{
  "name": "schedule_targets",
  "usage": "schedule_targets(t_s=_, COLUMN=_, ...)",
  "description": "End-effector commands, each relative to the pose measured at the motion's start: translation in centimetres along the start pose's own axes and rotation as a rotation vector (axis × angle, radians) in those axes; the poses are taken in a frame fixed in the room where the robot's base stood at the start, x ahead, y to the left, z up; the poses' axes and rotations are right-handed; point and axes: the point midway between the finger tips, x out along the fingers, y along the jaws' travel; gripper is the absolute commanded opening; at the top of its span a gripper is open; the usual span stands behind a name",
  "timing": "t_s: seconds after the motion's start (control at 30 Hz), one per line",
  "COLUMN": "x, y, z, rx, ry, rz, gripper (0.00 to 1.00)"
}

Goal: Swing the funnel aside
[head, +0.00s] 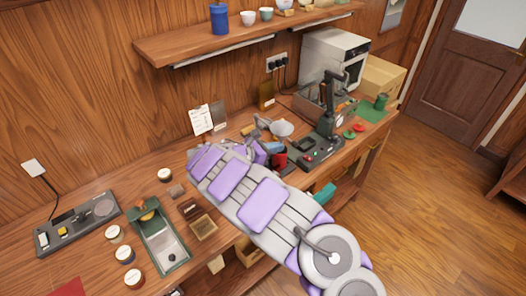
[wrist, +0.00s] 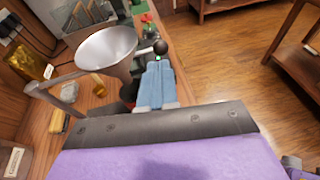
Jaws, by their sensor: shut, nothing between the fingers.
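The silver funnel (wrist: 105,48) is in the wrist view, upper left, with its wide mouth toward me. It sits on a grey bracket arm (wrist: 42,86) running to the left. In the head view the funnel (head: 282,128) is beside the dark press (head: 325,125). My gripper (wrist: 157,68) has blue fingers, shut and empty, just right of the funnel. A round black knob (wrist: 160,46) shows just beyond the fingertips; contact cannot be told. In the head view my gripper (head: 272,147) is small and partly hidden by my arm.
A dark scale-like tray (head: 78,222), a green tray (head: 160,240) and several small jars stand on the left of the bench. A shelf (head: 240,32) hangs above. A microwave-like white box (head: 335,58) and a cardboard box (head: 382,80) stand at the back right.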

Motion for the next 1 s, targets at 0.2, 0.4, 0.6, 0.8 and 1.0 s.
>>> schedule_targets(t_s=0.2, x=3.1, y=-0.1, z=0.0, rx=0.001, ry=-0.002, rz=-0.003, gripper=0.00)
schedule_targets(t_s=0.4, x=4.1, y=0.0, z=0.0, rx=0.001, ry=-0.002, rz=0.000, gripper=0.00)
schedule_targets(t_s=0.6, x=4.1, y=0.0, z=0.1, rx=0.001, ry=-0.002, rz=0.001, gripper=0.00)
schedule_targets(t_s=0.8, x=4.2, y=0.0, z=0.1, rx=0.000, ry=-0.002, rz=0.003, gripper=0.00)
schedule_targets(t_s=1.0, x=5.1, y=-0.1, z=0.4, rx=-0.009, ry=-0.004, rz=0.034, gripper=0.00)
